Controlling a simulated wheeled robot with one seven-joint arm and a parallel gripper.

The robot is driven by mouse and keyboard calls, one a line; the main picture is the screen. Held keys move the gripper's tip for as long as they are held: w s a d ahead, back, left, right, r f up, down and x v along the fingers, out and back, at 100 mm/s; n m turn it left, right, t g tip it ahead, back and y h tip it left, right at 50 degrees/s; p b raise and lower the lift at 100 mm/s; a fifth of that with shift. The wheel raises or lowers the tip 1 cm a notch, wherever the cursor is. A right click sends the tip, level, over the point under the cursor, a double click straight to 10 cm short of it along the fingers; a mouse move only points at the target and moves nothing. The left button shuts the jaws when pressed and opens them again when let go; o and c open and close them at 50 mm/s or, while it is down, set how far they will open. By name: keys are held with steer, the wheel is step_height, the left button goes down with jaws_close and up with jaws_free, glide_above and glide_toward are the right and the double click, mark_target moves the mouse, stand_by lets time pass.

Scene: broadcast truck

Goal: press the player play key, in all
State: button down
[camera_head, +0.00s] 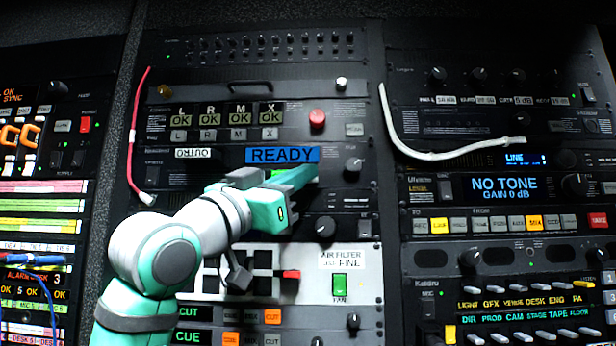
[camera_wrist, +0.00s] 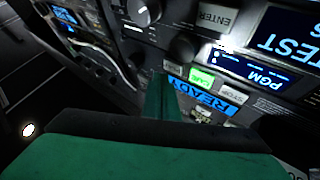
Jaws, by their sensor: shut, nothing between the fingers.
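The player unit with its blue READY display (camera_head: 282,155) is in the middle rack in the head view; the display (camera_wrist: 217,97) also shows rotated in the wrist view. My gripper (camera_head: 314,172) is shut and empty, just below the display, and covers the player's keys there. In the wrist view the green fingers (camera_wrist: 163,92) point at the panel beside a row of keys. That row has a pale key (camera_wrist: 172,68) close to the fingertips, a lit green key (camera_wrist: 201,79) and a key that seems to read STOP (camera_wrist: 233,96). I cannot tell which is the play key, or whether the fingers touch one.
A dark knob (camera_head: 353,165) sits right of the display, and another knob (camera_head: 325,226) is below my gripper. A red round button (camera_head: 317,118) is above. A white cable (camera_head: 450,152) crosses the right rack; a red cable (camera_head: 134,130) hangs at left.

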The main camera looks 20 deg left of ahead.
steer(key=shift+w, duration=0.25)
stand_by(0.4)
steer(key=shift+w+a, duration=0.15)
steer(key=shift+w, duration=0.05)
steer(key=shift+w, duration=0.3)
stand_by(0.7)
steer(key=shift+s, duration=0.7)
steer(key=shift+s+d, duration=0.25)
steer(key=shift+s, duration=0.55)
steer(key=shift+s+d, duration=0.3)
steer(key=shift+s, duration=0.55)
steer(key=shift+s+d, duration=0.25)
steer(key=shift+s, duration=0.55)
